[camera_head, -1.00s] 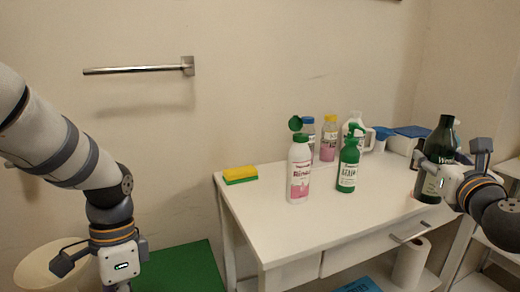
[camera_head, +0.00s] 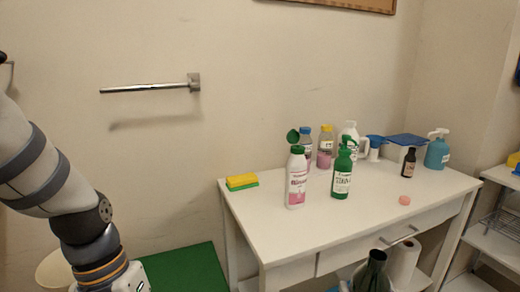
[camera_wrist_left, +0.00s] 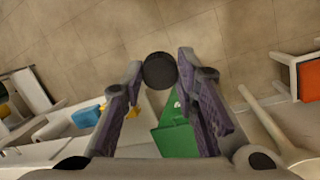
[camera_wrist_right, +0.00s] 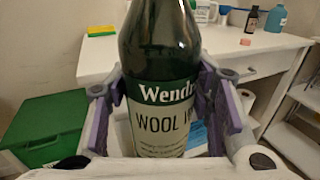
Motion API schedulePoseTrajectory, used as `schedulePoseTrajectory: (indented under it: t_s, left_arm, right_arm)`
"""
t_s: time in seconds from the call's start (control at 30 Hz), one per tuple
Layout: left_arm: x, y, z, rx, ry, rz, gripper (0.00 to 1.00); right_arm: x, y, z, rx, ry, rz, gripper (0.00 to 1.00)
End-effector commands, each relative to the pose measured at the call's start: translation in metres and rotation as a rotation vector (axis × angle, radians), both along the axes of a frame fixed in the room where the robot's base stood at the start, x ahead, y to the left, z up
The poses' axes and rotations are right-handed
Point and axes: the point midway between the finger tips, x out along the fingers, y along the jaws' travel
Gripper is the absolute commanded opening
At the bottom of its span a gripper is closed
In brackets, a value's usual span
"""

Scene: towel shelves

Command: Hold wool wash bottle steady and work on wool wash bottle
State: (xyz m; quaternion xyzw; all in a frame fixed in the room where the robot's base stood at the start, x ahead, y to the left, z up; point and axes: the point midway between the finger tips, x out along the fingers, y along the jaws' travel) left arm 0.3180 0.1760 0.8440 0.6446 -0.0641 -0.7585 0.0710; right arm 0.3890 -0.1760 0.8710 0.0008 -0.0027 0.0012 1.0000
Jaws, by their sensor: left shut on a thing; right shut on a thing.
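The wool wash bottle (camera_wrist_right: 160,95) is dark green with a white and green label. It stands upright between the fingers of my right gripper (camera_wrist_right: 160,112), which is shut on it; its top is cut off in the right wrist view. In the head view the bottle (camera_head: 372,274) shows at the bottom edge, neck up, in front of the table. My left gripper (camera_wrist_left: 160,80) is shut on a round black cap (camera_wrist_left: 159,70). In the head view my left arm reaches down at the left and its fingers are out of frame.
The white table (camera_head: 300,235) holds a pink and white bottle (camera_head: 297,180), a green spray bottle (camera_head: 342,172), a sponge (camera_head: 242,181), a small brown bottle (camera_head: 409,163) and a blue pump bottle (camera_head: 437,152). A green box (camera_head: 185,268) is left of the table. The table's front right is mostly clear.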

Motion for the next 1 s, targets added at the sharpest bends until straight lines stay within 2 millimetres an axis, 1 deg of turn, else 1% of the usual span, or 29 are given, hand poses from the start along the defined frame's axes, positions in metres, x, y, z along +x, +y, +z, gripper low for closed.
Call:
schedulePoseTrajectory:
  t_s: [0.1,0.47,0.57,0.67,0.9,1.0]
  left_arm:
    - [-0.001,0.000,0.000,0.000,0.003,0.011,0.19]
    - [-0.001,0.000,-0.001,0.000,0.003,0.007,0.19]
    - [-0.001,0.000,-0.001,0.000,0.003,0.007,0.19]
    - [-0.001,0.000,-0.001,0.000,0.003,0.007,0.19]
    - [-0.001,0.000,-0.001,0.000,0.003,0.006,0.19]
    - [-0.001,0.000,-0.001,0.000,0.003,0.006,0.19]
  right_arm:
    - [-0.003,0.000,0.000,0.000,-0.002,-0.004,0.00]
    - [-0.002,0.000,-0.001,-0.001,0.000,-0.001,0.00]
    - [-0.002,0.007,-0.001,-0.001,-0.001,0.037,0.00]
    - [-0.005,0.026,-0.004,-0.003,-0.002,0.143,0.00]
    - [-0.014,0.089,-0.012,-0.006,-0.004,0.489,0.00]
    - [-0.016,0.108,-0.015,-0.006,-0.002,0.594,0.00]
